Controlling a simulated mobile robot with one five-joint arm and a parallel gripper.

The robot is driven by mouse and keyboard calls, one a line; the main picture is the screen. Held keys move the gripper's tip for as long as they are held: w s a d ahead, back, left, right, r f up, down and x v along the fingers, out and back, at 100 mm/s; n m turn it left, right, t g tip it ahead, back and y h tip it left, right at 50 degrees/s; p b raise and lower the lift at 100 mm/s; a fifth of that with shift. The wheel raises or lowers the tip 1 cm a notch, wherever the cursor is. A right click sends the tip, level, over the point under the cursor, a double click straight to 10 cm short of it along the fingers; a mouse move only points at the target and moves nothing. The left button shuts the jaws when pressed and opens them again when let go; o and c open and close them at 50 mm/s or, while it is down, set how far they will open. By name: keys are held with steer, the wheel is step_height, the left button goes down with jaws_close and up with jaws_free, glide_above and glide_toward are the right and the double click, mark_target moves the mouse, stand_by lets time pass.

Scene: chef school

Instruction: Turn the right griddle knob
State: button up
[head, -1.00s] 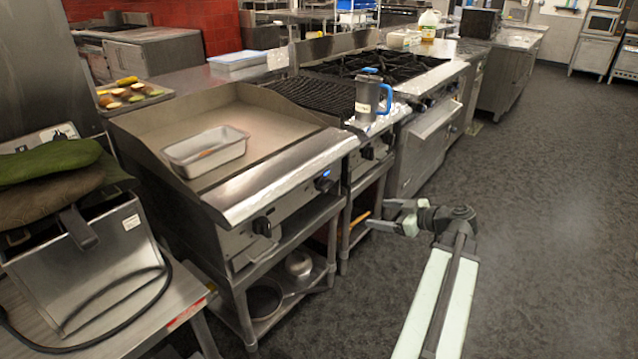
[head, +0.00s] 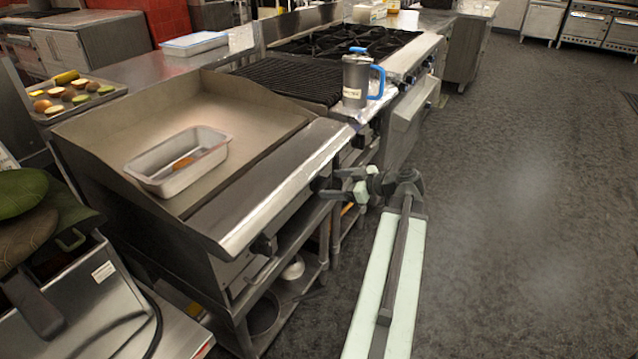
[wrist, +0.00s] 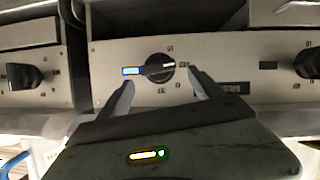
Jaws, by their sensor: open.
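The right griddle knob (wrist: 160,67) is round and black, centred in the wrist view on a steel panel beside a lit blue display. The wrist picture appears upside down. My gripper (wrist: 162,84) is open, with its two fingers on either side of the knob's lower part in the picture; I cannot tell whether they touch it. In the head view my gripper (head: 322,189) is at the right end of the griddle (head: 255,205) front and hides the right knob. The left griddle knob (head: 263,245) shows farther left, and at the wrist view's right edge (wrist: 305,63).
A metal pan (head: 178,165) sits on the griddle. A mug with a blue handle (head: 356,82) stands on the ledge beyond my gripper. A neighbouring appliance's knob (wrist: 25,76) is at the wrist view's left. Open floor (head: 510,210) lies to the right.

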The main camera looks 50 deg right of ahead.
mark_target(325, 184)
steer(key=b+x, duration=0.1)
steer(key=x, duration=0.3)
steer(key=shift+w+f+b, duration=0.3)
steer(key=shift+f, duration=0.05)
steer(key=shift+w+a+f, duration=0.1)
steer(key=shift+w, duration=0.45)
steer(key=shift+c, duration=0.3)
